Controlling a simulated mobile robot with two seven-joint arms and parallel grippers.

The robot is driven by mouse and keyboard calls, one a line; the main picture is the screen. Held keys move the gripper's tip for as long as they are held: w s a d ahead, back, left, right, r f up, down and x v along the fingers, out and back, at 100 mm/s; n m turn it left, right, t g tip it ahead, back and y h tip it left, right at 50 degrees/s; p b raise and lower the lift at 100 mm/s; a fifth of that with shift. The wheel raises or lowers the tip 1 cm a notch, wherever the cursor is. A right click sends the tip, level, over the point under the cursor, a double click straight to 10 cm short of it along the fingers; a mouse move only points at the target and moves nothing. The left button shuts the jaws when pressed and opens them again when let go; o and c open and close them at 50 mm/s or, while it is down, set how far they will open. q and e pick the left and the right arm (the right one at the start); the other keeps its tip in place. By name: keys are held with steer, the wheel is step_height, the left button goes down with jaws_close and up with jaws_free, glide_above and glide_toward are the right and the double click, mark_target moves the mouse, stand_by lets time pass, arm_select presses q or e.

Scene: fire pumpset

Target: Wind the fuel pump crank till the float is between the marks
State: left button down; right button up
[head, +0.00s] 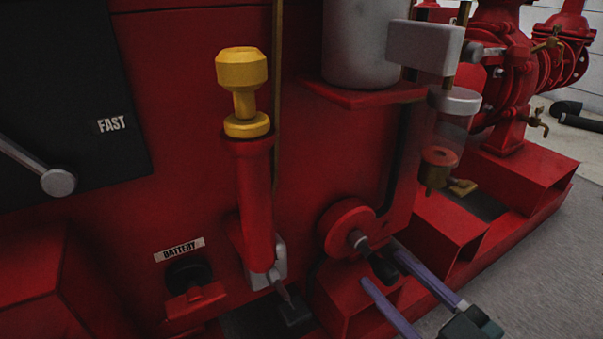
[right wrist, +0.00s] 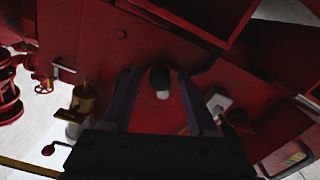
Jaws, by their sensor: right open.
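The fuel pump crank shows as a red round housing (head: 343,226) with a grey hub and a black handle (head: 383,266), low on the red machine. My right gripper (head: 385,268) comes in from the lower right. Its two purple fingers are apart, with their tips close beside the black handle. In the right wrist view the handle's dark knob (right wrist: 160,77) lies between the spread fingers; I cannot tell if they touch it. A clear sight bowl (head: 455,128) hangs under a pale cap, with a reddish part and brass fitting below. Float and marks are too small to tell apart.
A yellow-topped red cylinder (head: 254,195) stands left of the crank, with a BATTERY label (head: 179,250) and black knob further left. A grey canister (head: 361,40) sits on a red shelf above. Red pipework (head: 500,80) fills the back right. Grey floor is open at right.

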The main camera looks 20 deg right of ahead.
steer(key=s+p, duration=0.1)
steer(key=s, duration=0.7)
steer(key=shift+s+d, duration=0.3)
steer(key=shift+d, duration=0.05)
